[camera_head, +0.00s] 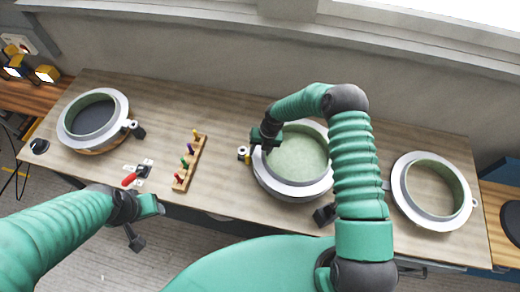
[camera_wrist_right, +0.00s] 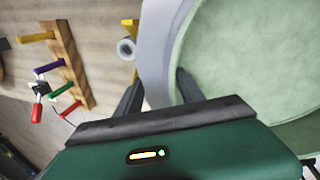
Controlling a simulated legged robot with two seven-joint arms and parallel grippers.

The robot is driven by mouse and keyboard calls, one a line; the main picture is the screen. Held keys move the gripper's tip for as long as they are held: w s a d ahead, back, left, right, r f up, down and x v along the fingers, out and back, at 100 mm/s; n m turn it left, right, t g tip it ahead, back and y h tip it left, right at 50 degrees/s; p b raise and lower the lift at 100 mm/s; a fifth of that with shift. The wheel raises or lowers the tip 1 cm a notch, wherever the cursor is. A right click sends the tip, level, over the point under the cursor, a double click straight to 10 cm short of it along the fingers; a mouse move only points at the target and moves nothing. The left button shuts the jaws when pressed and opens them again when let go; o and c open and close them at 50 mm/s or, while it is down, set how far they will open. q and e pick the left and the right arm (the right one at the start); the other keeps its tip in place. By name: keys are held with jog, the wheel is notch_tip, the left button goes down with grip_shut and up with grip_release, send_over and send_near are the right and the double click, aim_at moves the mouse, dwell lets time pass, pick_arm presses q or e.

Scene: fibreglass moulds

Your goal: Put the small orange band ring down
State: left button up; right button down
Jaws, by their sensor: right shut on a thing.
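My right gripper (camera_head: 264,143) is at the left rim of the middle ring (camera_head: 290,192), a grey ring with a pale green inside. In the right wrist view the gripper (camera_wrist_right: 158,85) has one finger on each side of the grey rim (camera_wrist_right: 160,35), shut on it. I see no orange band on this ring; its lower side is mostly hidden. Another grey ring (camera_head: 70,127) at the left has an orange-brown lower edge and a dark inside. My left gripper (camera_head: 150,206) is in front of the table's near edge, apart from the rings; its jaw opening is unclear.
A third grey ring (camera_head: 437,222) lies at the right. A wooden rack (camera_head: 184,178) with several coloured pegs stands left of centre, beside a red-handled tool (camera_head: 131,179). A white roller-like part (camera_wrist_right: 126,48) sits beside the middle ring.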

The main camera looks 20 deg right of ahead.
jog(key=c, duration=0.7)
grip_release()
jog(key=b+v, duration=0.3)
jog(key=v, duration=0.8)
jog(key=shift+s+d+r+b, duration=0.1)
jog(key=shift+r+b, duration=0.3)
jog(key=s+r+m+t+h, duration=0.1)
jog(key=s+r+m, duration=0.3)
jog(key=s+m, duration=0.9)
jog(key=s+r+m+t+h, duration=0.1)
jog(key=s+r+m, duration=0.5)
jog(key=m, duration=1.3)
jog(key=f+b, duration=0.6)
jog(key=f, duration=0.1)
jog(key=s+f+b, duration=0.1)
jog(key=f+b, duration=0.1)
jog(key=f, duration=0.1)
jog(key=shift+a+f+b, duration=0.2)
jog(key=shift+a+b, duration=0.1)
jog(key=shift+b, duration=0.1)
